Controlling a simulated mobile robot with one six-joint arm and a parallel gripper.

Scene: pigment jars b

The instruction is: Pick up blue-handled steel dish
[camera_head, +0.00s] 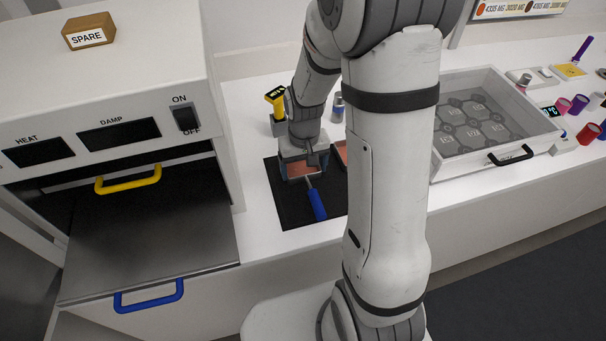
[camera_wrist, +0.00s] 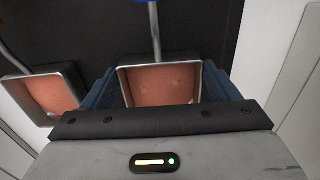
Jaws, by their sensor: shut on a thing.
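The blue-handled steel dish (camera_head: 316,202) is at the black mat (camera_head: 288,207), its blue handle pointing toward the front. In the wrist view the dish (camera_wrist: 160,87) is a square steel pan with an orange-brown inside, its steel stem running up to a bit of blue at the top edge. My gripper (camera_head: 302,165) is over the dish. In the wrist view my gripper (camera_wrist: 161,88) has its two blue-grey fingers against the dish's left and right sides, shut on it. I cannot tell whether the dish is lifted off the mat.
A second, similar dish (camera_wrist: 53,92) lies left in the wrist view. A cabinet with an open drawer (camera_head: 150,235) stands left. A yellow-topped device (camera_head: 276,103) stands behind the mat. A clear-lidded tray (camera_head: 490,115) and several jars (camera_head: 588,133) are on the right.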

